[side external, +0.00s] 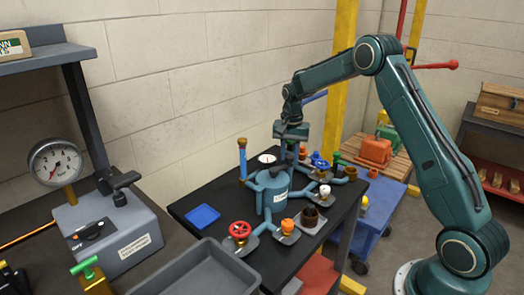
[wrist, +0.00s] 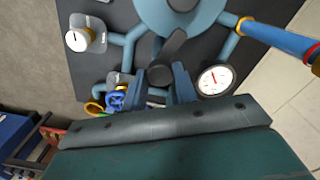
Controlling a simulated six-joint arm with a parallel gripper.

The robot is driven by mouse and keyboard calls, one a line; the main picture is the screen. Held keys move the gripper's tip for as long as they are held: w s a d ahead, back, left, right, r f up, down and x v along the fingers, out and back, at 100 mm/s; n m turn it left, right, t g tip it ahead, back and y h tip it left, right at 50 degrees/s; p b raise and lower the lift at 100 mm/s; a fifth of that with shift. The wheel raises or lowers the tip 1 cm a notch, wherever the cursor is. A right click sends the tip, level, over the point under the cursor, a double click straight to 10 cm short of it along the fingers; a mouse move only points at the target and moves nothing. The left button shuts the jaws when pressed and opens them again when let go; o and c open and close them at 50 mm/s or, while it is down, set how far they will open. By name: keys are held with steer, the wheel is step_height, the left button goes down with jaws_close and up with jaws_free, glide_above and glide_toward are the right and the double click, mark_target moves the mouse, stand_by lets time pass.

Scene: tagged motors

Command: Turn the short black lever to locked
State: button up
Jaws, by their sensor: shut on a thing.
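The short black lever (wrist: 170,50) is on top of the blue round manifold body (wrist: 200,14), which stands on the black table in the side view (side external: 272,194). My gripper (wrist: 160,72) is over the lever's free end, with a blue finger on each side, shut on it. In the side view my gripper (side external: 288,148) reaches down to the top of the manifold, and the lever is mostly hidden there. The fingertips partly hide the lever's end in the wrist view. I cannot read any locked marking.
Blue pipes with a red handwheel (side external: 240,230), orange cap (side external: 287,226) and white knob (side external: 324,190) surround the body. A white dial gauge (wrist: 215,79) is close to my right finger. A grey tray (side external: 195,272) and blue pad (side external: 202,216) are at the table's left side.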

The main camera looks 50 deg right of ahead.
mark_target(290, 156)
steer(key=shift+n, duration=1.8)
steer(key=o, duration=1)
steer(key=shift+c, duration=0.2)
steer(key=shift+r, duration=0.1)
step_height(290, 156, up, 14)
